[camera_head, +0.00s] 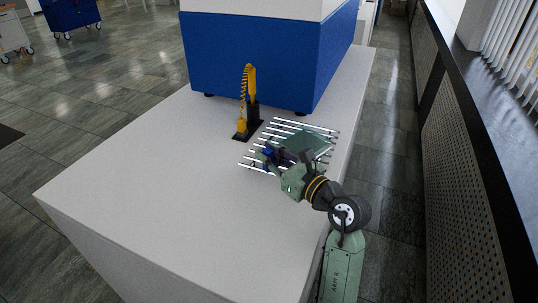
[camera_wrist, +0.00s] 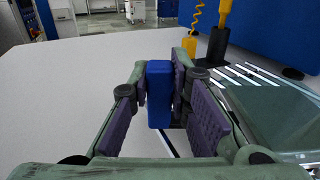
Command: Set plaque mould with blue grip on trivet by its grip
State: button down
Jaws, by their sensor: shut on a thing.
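My gripper (camera_head: 269,158) is shut on the blue grip (camera_wrist: 159,95) of the plaque mould, with the grip between its two pads in the wrist view. The plaque mould (camera_head: 306,142) is a grey-green slab at the right of the gripper. Its body also shows in the wrist view (camera_wrist: 275,112) at the right. The trivet (camera_head: 323,129) is a rack of pale metal bars on the bench. The mould is over the trivet bars, which stick out around it. I cannot tell whether the mould touches the bars.
A yellow coiled-hose tool on a black stand (camera_head: 250,105) is just behind and left of the trivet. A large blue-and-white machine (camera_head: 265,60) stands behind. The white bench top (camera_head: 150,190) is clear at the left and front. Its right edge is close to the trivet.

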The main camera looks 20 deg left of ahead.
jog(key=c, duration=1.4)
grip_release()
jog(key=shift+f, duration=0.1)
jog(key=shift+f, duration=0.1)
jog(key=shift+d, duration=0.1)
jog(key=v, duration=1.1)
jog(key=shift+s+d, duration=0.2)
jog(key=shift+d, duration=0.15)
jog(key=shift+s, duration=0.15)
